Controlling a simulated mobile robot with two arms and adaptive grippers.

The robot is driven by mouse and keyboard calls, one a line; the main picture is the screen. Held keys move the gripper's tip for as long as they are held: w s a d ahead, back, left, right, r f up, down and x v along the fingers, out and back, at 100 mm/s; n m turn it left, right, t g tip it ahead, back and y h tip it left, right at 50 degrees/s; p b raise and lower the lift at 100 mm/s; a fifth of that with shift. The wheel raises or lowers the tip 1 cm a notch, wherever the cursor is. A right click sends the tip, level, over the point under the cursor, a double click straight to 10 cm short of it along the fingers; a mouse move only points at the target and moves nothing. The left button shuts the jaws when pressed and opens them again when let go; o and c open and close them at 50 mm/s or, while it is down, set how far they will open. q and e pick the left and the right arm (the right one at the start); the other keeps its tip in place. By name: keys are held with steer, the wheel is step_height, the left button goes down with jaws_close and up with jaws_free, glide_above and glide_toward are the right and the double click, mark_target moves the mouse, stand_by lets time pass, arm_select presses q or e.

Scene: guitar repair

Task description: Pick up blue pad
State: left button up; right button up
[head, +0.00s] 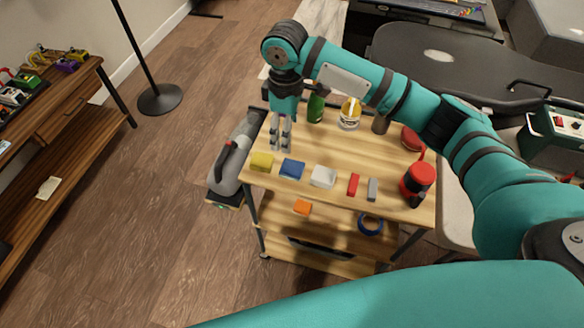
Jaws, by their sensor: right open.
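The blue pad (292,168) lies flat on the wooden cart's top shelf (330,150), near its front edge, between a yellow pad (262,162) and a white pad (323,177). My right gripper (281,147) points down over the left part of the cart top, just behind and slightly left of the blue pad. Its two fingers are apart with nothing between them. The pad is fully visible and apart from the fingers in the picture; the exact height of the fingertips is hard to tell. My left gripper is out of the picture.
A red block (353,184), a grey block (372,189) and a red-and-black container (418,181) stand right of the pads. Behind are a green bottle (315,107) and a yellow-labelled bottle (349,113). A grey handheld vacuum (235,155) hangs at the cart's left side.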

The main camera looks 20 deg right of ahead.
glide_above(287, 166)
steer(key=f, duration=0.8)
steer(key=shift+w+d+f, duration=0.1)
steer(key=shift+w+d, duration=0.05)
steer(key=shift+w, duration=0.1)
steer(key=f, duration=0.2)
steer(key=f+p, duration=0.1)
steer(key=f, duration=0.1)
steer(key=shift+s, duration=0.3)
steer(key=shift+f, duration=0.6)
steer(key=c, duration=1)
steer(key=shift+o, duration=0.2)
steer(key=shift+w+r, duration=0.1)
steer(key=shift+r, duration=0.45)
step_height(287, 166, up, 2)
steer(key=shift+r, duration=0.25)
steer(key=s+d+r+b, duration=0.1)
steer(key=s+d, duration=0.3)
steer(key=s, duration=1.1)
steer(key=shift+s+r, duration=0.2)
steer(key=shift+s, duration=0.1)
